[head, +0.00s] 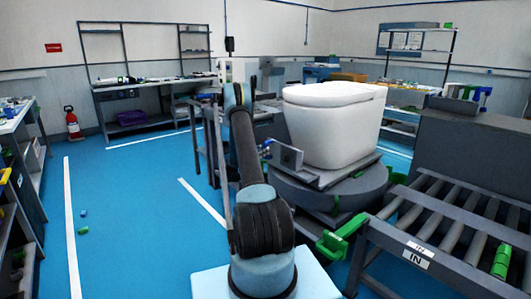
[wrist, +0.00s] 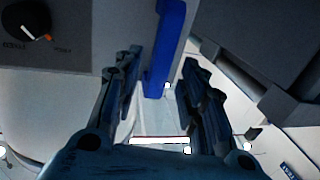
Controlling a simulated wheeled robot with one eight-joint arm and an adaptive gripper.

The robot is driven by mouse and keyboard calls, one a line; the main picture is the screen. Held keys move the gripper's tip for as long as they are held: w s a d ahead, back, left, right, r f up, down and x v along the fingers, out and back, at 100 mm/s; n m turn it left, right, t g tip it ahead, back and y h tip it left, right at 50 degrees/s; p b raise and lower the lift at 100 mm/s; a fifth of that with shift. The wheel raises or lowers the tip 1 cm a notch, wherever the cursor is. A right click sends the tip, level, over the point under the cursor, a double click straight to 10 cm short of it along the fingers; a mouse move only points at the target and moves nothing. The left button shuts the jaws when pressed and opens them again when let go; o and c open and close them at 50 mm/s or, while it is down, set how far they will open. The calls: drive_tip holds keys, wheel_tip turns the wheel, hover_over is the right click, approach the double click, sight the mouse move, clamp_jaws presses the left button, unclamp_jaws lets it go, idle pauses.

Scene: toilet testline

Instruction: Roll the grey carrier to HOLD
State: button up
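In the head view, a white toilet (head: 330,125) stands on a flat grey plate (head: 322,182), which looks like the carrier. The plate rests on a dark round turntable (head: 325,200). A small grey upright panel (head: 290,157) is at the plate's left end. No HOLD label can be read. In the wrist view, my gripper (wrist: 160,105) has its two dark fingers spread, with nothing held between them. A blue upright bar (wrist: 168,45) is just beyond the fingertips; I cannot tell whether they touch. In the head view my gripper is hard to make out behind my arm.
A roller conveyor (head: 440,215) marked IN, with green parts, stands to the right of the turntable. The wrist view shows a grey panel with a black knob (wrist: 27,18). Benches line the walls. Blue floor (head: 130,220) is clear on the left, except small green and blue pieces.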

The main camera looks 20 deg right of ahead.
drive_tip(key=shift+x, duration=1.95)
clamp_jaws()
